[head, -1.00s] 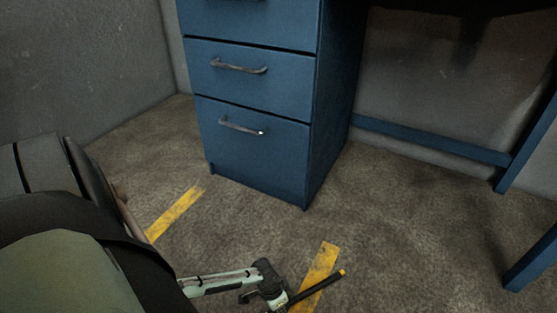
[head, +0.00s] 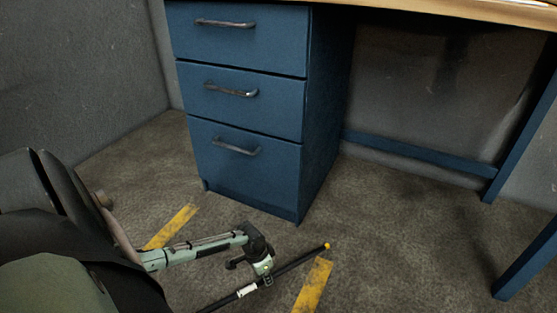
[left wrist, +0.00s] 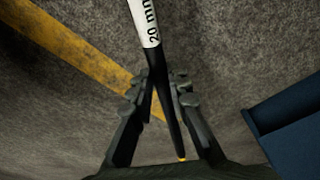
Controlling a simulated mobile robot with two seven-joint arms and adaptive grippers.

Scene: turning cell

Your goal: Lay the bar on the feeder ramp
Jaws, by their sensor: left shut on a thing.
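A long thin black bar (head: 298,263) with a yellow tip and a white label runs slantwise in the head view, its lower end cut off by the frame. My left gripper (head: 266,281) is shut on the bar near the label. In the left wrist view the bar (left wrist: 163,85) passes between the fingers of my left gripper (left wrist: 160,95), and its white label reads "20 mm". The feeder ramp is not in view. My right gripper is not in view.
A blue drawer cabinet (head: 245,150) stands under a wooden-topped bench (head: 470,12), with a blue crossbar (head: 420,154) and leg at right. Yellow floor stripes (head: 313,285) mark the concrete floor. Grey walls (head: 75,80) close off the left. Open floor lies in front of the cabinet.

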